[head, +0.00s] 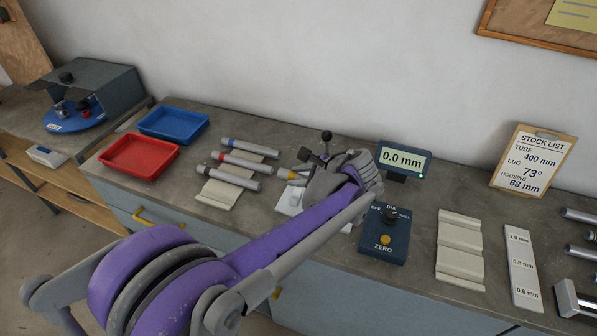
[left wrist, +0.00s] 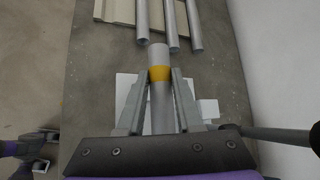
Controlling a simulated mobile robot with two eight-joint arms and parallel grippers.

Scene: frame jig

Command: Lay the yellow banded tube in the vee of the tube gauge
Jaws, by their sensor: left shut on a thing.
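The yellow banded tube is grey with a yellow band; its end (head: 285,174) shows left of my left gripper (head: 318,183) in the head view. In the left wrist view the tube (left wrist: 160,54) runs between the fingers of my left gripper (left wrist: 159,92), which is shut on it near the yellow band. The tube gauge has a pale base (head: 287,208) under and beside the gripper, and a black-knobbed lever (head: 326,137) behind it. The gripper and arm hide the vee, so I cannot tell whether the tube touches it.
Other banded tubes (head: 240,160) lie on a cream rack (head: 219,195) to the left, by a red tray (head: 138,172) and a blue tray (head: 172,136). A display reading 0.0 mm (head: 404,159) and a dial box (head: 385,250) stand right of the gauge.

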